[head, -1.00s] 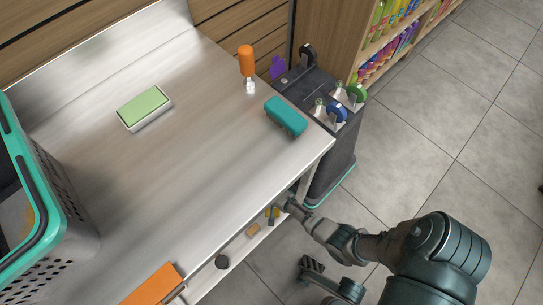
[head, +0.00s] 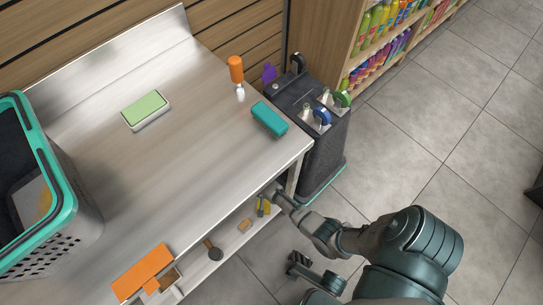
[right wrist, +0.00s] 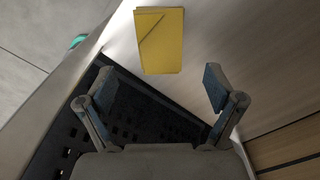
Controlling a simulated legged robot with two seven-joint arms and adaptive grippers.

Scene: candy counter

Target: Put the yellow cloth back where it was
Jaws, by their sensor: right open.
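The yellow cloth (right wrist: 160,40) lies folded flat on a pale surface in the right wrist view. In the head view the yellow cloth (head: 263,206) shows small on the low shelf under the counter, near its right end. My right gripper (right wrist: 160,88) is open and empty, its two fingers spread below the cloth in the picture, not around it. In the head view the right gripper (head: 275,194) is at the shelf's right end, close beside the cloth, its fingertips partly hidden by the counter.
The steel counter (head: 130,190) carries a green-topped sponge (head: 146,108), a teal block (head: 269,119), an orange bottle (head: 236,69) and a teal-rimmed basket (head: 70,230). The low shelf (head: 228,243) also holds a dark round item (head: 213,250). A dark cart (head: 320,155) stands right of the counter.

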